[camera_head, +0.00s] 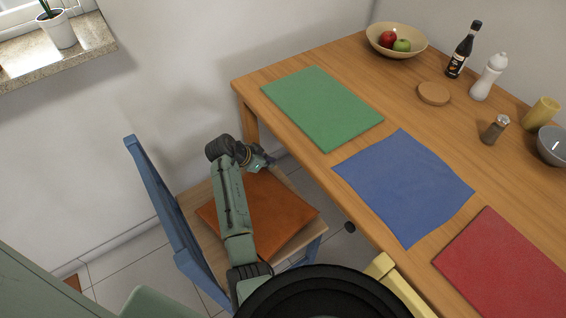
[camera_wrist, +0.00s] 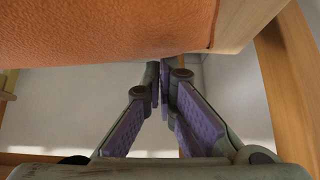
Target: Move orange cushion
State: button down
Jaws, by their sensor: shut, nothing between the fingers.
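The orange cushion (camera_head: 278,218) lies flat on the seat of a blue-backed wooden chair (camera_head: 172,205) in the head view. My arm passes over it, hiding part of its left side. The cushion (camera_wrist: 110,28) also fills the upper left of the wrist view, close to the camera, with the pale wooden seat edge beside it. My gripper (camera_wrist: 159,72) is shut and empty, its purple-padded fingers together at the tips. They appear just beside the cushion's edge; whether they touch it cannot be told. In the head view my wrist is at the cushion's far edge and the fingertips are not clear.
A wooden table (camera_head: 310,150) stands right of the chair, its edge close to my wrist. It bears green (camera_head: 320,107), blue (camera_head: 400,185) and red (camera_head: 505,270) mats, a fruit bowl (camera_head: 378,47) and bottles. A wall is behind the chair. A yellow chair part (camera_head: 385,272) shows below.

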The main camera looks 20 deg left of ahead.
jog(key=shift+s+a+f, duration=0.1)
jog(key=shift+s+a, duration=0.55)
jog(key=shift+s, duration=0.15)
dwell(0.6)
